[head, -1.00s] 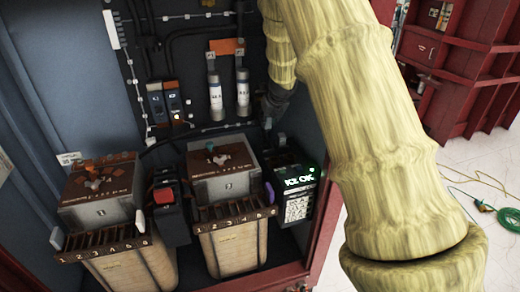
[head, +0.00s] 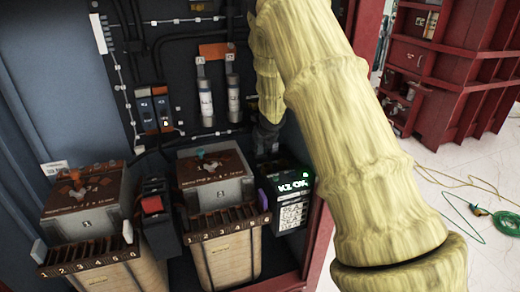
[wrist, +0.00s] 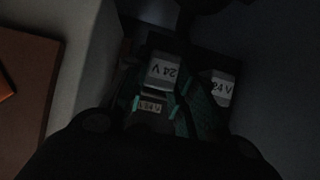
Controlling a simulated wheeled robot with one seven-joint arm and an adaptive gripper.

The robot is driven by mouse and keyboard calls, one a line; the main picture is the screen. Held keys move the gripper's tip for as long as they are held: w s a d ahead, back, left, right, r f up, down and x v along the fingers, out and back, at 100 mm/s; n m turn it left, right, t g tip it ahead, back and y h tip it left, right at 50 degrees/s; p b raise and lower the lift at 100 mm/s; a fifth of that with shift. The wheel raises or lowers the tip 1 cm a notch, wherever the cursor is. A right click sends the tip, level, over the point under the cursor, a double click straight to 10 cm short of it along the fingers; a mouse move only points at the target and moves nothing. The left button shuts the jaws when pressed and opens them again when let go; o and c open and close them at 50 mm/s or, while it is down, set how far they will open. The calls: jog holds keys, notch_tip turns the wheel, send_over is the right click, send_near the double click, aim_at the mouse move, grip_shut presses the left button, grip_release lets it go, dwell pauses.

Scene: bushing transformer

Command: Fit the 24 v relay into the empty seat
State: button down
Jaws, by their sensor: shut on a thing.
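In the wrist view, a small 24 V label (wrist: 150,104) shows between teal strips, low in the picture. It appears to be on the relay in my gripper (wrist: 153,110), which is shut on it; the dark picture hides most of its body. Two other pale 24 V blocks show, one just beyond it (wrist: 163,70) and one to the right (wrist: 222,88). In the head view my gripper (head: 265,138) is small and dark, above the black box with the green K2 OK display (head: 290,187). The empty seat cannot be made out.
Two grey-topped transformers (head: 218,177) (head: 88,207) with numbered terminal strips stand left of the black box. A black unit with a red button (head: 152,204) stands between them. White cylinders (head: 205,100) hang on the back panel. The red cabinet edge (head: 318,240) is close on the right.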

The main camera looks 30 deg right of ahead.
jog(key=shift+r, duration=0.15)
jog(key=shift+a, duration=0.1)
jog(key=c, duration=1.2)
grip_release()
jog(key=shift+o, duration=0.2)
jog(key=shift+s+r, duration=0.2)
jog(key=shift+r, duration=0.2)
jog(key=p+v, duration=0.2)
jog(key=v, duration=0.9)
jog(key=shift+s, duration=0.2)
